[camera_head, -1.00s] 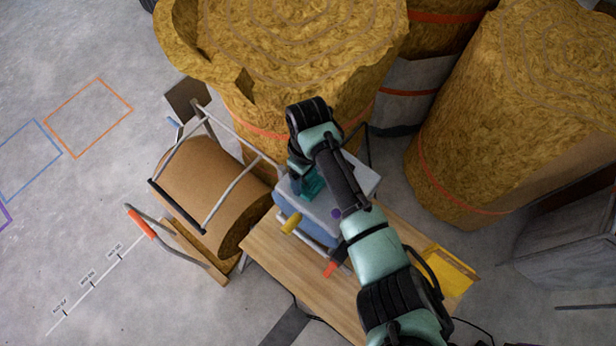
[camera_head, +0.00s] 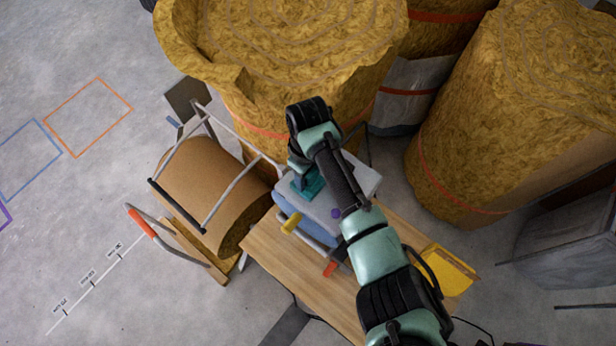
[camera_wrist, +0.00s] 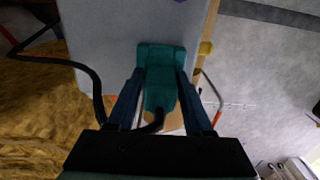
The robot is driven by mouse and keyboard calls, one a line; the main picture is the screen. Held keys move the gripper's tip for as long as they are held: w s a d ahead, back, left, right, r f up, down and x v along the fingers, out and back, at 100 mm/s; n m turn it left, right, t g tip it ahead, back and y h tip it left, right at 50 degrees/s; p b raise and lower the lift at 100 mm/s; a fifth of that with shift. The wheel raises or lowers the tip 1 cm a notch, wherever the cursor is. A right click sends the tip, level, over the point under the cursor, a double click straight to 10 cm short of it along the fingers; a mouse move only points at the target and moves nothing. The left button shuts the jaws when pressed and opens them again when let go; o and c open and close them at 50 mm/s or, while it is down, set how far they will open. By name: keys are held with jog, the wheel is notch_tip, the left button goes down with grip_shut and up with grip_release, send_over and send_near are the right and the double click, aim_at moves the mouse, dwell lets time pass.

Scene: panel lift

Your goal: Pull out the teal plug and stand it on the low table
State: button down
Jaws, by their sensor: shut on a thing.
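The teal plug (camera_wrist: 160,62) shows in the wrist view between the two dark fingers of my gripper (camera_wrist: 160,78). My gripper is shut on it. In the head view the teal plug (camera_head: 310,188) is at the upper face of a grey-blue box (camera_head: 340,190), partly hidden by my wrist. It looks to be at the box's surface; I cannot tell whether it is still seated. The box stands on a wooden table (camera_head: 275,259). A black cord (camera_wrist: 150,124) crosses below the plug in the wrist view.
A yellow knob (camera_head: 291,224), a red part (camera_head: 330,268) and a purple spot (camera_head: 336,213) are on or beside the box. A yellow tray (camera_head: 452,272) lies at the table's right end. Large straw-coloured rolls (camera_head: 290,40) stand close behind. A brown roll in a metal frame (camera_head: 212,185) stands left.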

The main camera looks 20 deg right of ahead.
jog(key=shift+r+p, duration=3)
